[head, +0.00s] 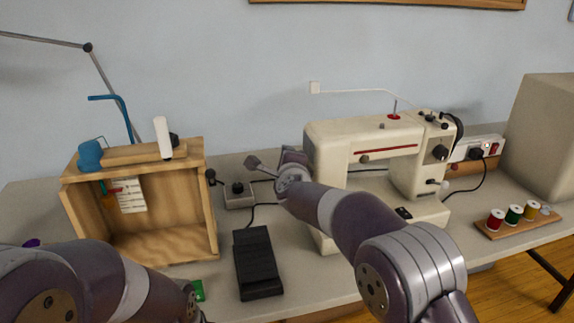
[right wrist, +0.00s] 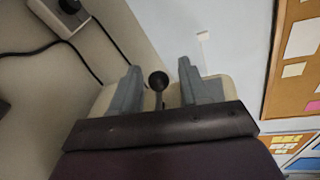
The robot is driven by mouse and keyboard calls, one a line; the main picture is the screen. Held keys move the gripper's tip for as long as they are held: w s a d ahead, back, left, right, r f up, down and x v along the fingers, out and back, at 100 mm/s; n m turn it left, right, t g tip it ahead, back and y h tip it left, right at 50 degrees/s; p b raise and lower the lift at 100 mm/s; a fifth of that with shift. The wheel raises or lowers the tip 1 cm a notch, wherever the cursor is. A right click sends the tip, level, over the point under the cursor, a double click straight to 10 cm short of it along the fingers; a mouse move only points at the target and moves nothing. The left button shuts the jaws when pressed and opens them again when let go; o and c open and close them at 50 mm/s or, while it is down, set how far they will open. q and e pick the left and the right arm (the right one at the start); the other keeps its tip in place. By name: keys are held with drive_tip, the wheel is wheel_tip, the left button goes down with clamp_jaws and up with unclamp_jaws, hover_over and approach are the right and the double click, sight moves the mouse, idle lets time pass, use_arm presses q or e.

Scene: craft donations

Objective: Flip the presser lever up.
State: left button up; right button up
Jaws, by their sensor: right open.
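The cream sewing machine (head: 345,131) stands on the table at the centre right of the head view. In the right wrist view, the presser lever (right wrist: 158,81) is a dark ball knob on a short stem, with cream surfaces of the machine behind it. My right gripper (right wrist: 158,66) is open, with one grey finger on each side of the knob. No contact is clear. In the head view, my right wrist and gripper are by the machine's left end, and I cannot make out the lever there. My left forearm shows at lower left; its gripper is out of view.
A wooden crate (head: 211,215) stands on the left. A black foot pedal (head: 257,262) and a small box with a dial (head: 238,190) lie between crate and machine, with black cables. A spool rack (head: 520,228) is on the right. A pinboard (right wrist: 290,85) hangs on the wall.

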drive_tip(key=v, duration=1.2)
drive_tip(key=shift+s, duration=0.2)
drive_tip(key=shift+r, duration=0.15)
